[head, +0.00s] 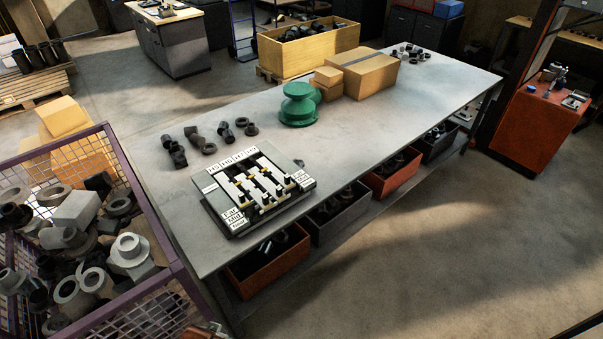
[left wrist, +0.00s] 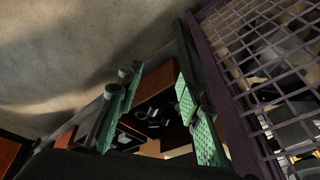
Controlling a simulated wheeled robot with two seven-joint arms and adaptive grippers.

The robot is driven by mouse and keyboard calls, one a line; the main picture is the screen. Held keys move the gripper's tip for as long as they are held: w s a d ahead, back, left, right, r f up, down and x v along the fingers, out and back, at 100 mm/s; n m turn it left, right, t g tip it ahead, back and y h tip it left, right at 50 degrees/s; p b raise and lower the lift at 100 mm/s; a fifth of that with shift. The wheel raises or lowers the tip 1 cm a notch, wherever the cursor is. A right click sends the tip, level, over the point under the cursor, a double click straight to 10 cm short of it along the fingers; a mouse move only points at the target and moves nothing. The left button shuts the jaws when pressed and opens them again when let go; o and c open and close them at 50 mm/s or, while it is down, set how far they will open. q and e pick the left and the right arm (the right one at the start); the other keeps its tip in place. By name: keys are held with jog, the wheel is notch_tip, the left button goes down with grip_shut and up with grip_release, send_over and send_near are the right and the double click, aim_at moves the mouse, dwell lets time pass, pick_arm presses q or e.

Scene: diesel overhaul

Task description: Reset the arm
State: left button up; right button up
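My left gripper (left wrist: 156,108) shows in the left wrist view with its two green-padded fingers spread wide apart. Nothing is between the fingers; an orange-sided bin (left wrist: 155,82) with dark parts lies beyond them. The purple mesh cage (left wrist: 228,95) is close on the right of that view. My right gripper is in neither view.
In the head view, the grey workbench (head: 390,125) carries a labelled gear-shift-like fixture (head: 258,190), a green part (head: 298,105), cardboard boxes (head: 368,75) and loose dark parts. The mesh cage (head: 165,240) full of metal parts stands at left.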

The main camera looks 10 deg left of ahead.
pick_arm(q)
jog(key=s+d+f+g+b, duration=0.1)
jog(key=s+f+b, duration=0.15)
jog(key=f, duration=1.35)
jog(key=s+f+b, duration=0.2)
jog(key=s+f, duration=0.2)
jog(key=f, duration=1.2)
jog(key=s+f+m+g+b, duration=0.1)
jog(key=s+f+b, duration=0.3)
jog(key=s+f, duration=1.2)
jog(key=shift+s+f+h, duration=0.25)
jog(key=shift+f+h, duration=0.05)
